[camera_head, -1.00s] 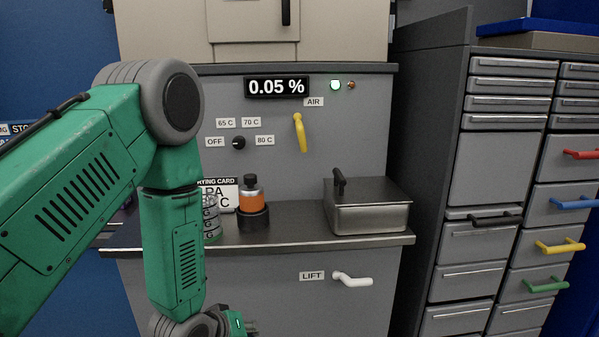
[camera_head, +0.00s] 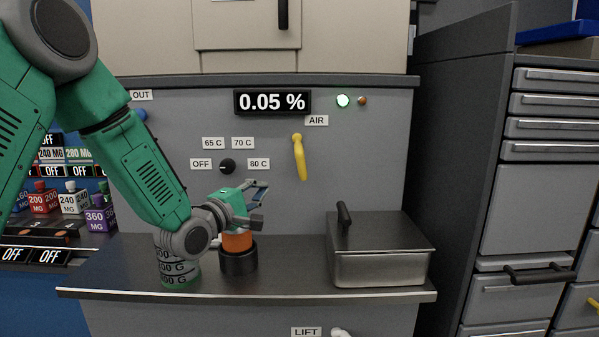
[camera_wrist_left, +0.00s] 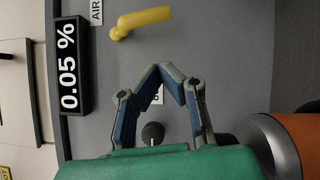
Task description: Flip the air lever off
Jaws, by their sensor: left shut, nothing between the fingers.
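The yellow air lever (camera_head: 299,158) is on the grey panel under the AIR label (camera_head: 316,120) and hangs down, tilted slightly right at its lower end. It also shows at the top of the left wrist view (camera_wrist_left: 142,20). My left gripper (camera_head: 264,185) is left of and below the lever, apart from it, in front of the panel near the 80 C label. In the left wrist view its fingertips (camera_wrist_left: 160,70) meet with nothing between them. My right gripper is out of view.
A black temperature knob (camera_head: 227,166) is left of the gripper. An orange bottle (camera_head: 238,241) in a black holder stands below it, partly hidden. A lidded metal box (camera_head: 380,265) stands on the shelf at right. The panel around the lever is clear.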

